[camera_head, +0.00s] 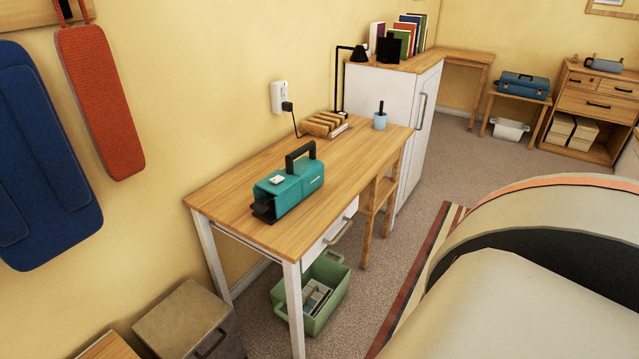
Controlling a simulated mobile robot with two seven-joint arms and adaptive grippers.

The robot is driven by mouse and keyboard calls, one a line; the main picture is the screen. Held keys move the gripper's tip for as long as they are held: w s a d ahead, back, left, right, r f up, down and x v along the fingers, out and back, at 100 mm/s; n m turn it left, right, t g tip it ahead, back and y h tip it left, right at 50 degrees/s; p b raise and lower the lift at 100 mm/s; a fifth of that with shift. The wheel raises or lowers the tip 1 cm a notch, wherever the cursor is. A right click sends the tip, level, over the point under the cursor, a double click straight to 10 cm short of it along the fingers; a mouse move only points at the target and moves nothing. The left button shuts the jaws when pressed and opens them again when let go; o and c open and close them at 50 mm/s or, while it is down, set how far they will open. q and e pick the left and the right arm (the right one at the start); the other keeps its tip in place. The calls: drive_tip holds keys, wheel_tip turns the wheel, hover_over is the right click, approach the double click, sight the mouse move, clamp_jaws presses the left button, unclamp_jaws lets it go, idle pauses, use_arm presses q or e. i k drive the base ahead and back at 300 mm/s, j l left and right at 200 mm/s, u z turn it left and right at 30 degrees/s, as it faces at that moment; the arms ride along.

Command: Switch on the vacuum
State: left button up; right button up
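A teal device with a black handle, which looks like the handheld vacuum (290,192), lies on the near half of the wooden desk (345,165). Its dark nozzle end points toward the lower left. The black handle arches up over its far end. A small pale patch, possibly a switch, shows on its top near the nozzle end; I cannot tell its state. Neither of my grippers is in view.
A wooden rack (324,124) and a blue cup (380,121) stand toward the desk's far end. A wall socket (279,98) has a plug in it. A green crate (325,310) sits under the desk. A rounded beige piece of furniture (500,300) fills the lower right.

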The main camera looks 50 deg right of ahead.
sight(278, 178)
drive_tip(key=z, duration=1.2)
